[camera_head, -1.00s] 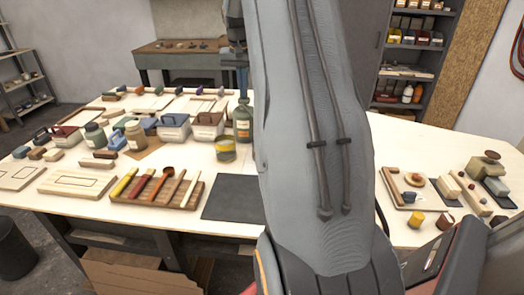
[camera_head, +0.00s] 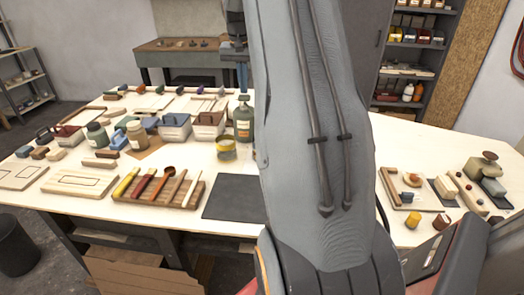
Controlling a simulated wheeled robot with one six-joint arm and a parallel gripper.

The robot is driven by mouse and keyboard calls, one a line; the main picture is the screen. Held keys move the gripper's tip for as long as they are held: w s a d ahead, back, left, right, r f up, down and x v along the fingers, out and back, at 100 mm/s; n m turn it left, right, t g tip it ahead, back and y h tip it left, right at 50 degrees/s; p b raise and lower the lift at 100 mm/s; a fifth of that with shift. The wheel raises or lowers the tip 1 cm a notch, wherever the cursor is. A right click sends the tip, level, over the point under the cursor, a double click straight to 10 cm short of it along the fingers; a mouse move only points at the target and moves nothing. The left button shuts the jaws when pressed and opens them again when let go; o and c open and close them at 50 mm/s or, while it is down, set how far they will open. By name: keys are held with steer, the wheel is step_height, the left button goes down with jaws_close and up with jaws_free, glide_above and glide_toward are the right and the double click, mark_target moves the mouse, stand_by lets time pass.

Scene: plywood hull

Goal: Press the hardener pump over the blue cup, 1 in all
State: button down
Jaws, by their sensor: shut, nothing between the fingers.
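A dark green pump bottle (camera_head: 243,122) with a pale label stands upright at the back of the white table, just left of my arm. My gripper (camera_head: 242,86) is shut and empty, small and partly seen, directly above the pump head (camera_head: 243,98). A thin gap seems to show between them. A yellow, dark-rimmed cup (camera_head: 226,148) stands in front and slightly left of the bottle. I cannot make out a clearly blue cup. My arm hides the table right of the bottle.
A wooden rack (camera_head: 157,190) of coloured tools lies at the front, with a dark mat (camera_head: 233,197) to its right. Jars (camera_head: 137,135) and grey bins (camera_head: 174,127) stand left of the bottle. Small blocks and trays (camera_head: 408,188) lie on the right.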

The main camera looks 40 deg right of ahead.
steer(key=shift+r, duration=0.15)
step_height(320, 180, up, 6)
steer(key=p, duration=0.4)
stand_by(0.5)
steer(key=s+a+f+n+b, duration=0.1)
steer(key=s+a+f+n, duration=0.15)
steer(key=a, duration=0.55)
steer(key=s+a+f+n+b, duration=0.1)
steer(key=s+a+f, duration=0.1)
steer(key=a+f, duration=0.35)
steer(key=s+a+f+n+b, duration=0.1)
steer(key=s+a, duration=0.1)
steer(key=a, duration=0.7)
steer(key=s+a+f+n+b, duration=0.1)
steer(key=s+a+f+n, duration=0.1)
steer(key=s+a+f, duration=0.3)
steer(key=s+a+f+n+y+b, duration=0.1)
steer(key=s+a+f+n, duration=0.2)
steer(key=s+a, duration=0.7)
steer(key=s+f, duration=0.2)
steer(key=s, duration=0.1)
steer(key=shift+s+a+y, duration=0.15)
steer(key=shift+a+y, duration=0.05)
steer(key=shift+y, duration=0.1)
